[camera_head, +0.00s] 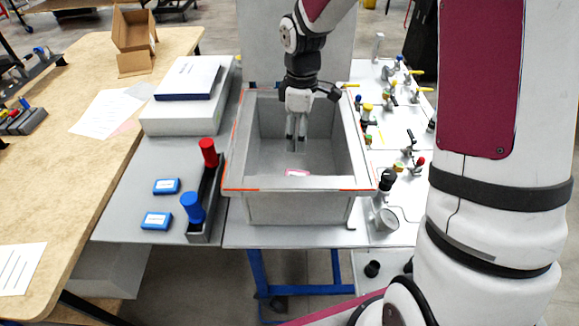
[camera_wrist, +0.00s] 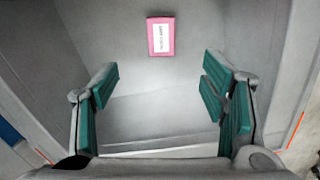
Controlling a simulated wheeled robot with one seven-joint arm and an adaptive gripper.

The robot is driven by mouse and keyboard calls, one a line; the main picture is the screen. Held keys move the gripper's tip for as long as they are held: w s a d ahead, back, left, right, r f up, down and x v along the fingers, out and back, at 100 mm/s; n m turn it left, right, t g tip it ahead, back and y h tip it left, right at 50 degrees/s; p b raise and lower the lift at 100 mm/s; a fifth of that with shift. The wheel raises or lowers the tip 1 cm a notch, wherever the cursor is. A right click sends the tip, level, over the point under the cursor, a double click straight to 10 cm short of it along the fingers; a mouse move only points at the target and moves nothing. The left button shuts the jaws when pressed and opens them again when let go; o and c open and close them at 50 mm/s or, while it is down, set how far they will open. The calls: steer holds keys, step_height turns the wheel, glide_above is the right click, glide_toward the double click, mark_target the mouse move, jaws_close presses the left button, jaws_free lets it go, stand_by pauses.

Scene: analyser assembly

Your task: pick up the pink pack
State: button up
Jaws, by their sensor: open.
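The pink pack (camera_wrist: 161,37) lies on the floor of the grey bin (camera_head: 290,213). It has a white label with dark print. In the head view the pack (camera_head: 297,173) shows only in part, behind the bin's near rim. My gripper (camera_head: 297,143) points down into the bin, above and beyond the pack. In the wrist view my gripper (camera_wrist: 162,95) is open, its green-padded fingers wide apart with nothing between them. The pack lies apart from the fingers, near the top of that view.
The bin's walls surround my gripper. Left of the bin stand a dark rack with a red-capped (camera_head: 208,152) and a blue-capped piece (camera_head: 193,207), and two blue packs (camera_head: 166,186). A panel with valves (camera_head: 392,105) is on the right.

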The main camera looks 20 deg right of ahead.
mark_target(297, 173)
steer(key=shift+n, duration=0.3)
steer(key=f, duration=0.7)
steer(key=f+p, duration=0.1)
steer(key=f, duration=0.7)
steer(key=shift+w+a+f, duration=0.2)
steer(key=shift+f, duration=0.05)
steer(key=c, duration=1.2)
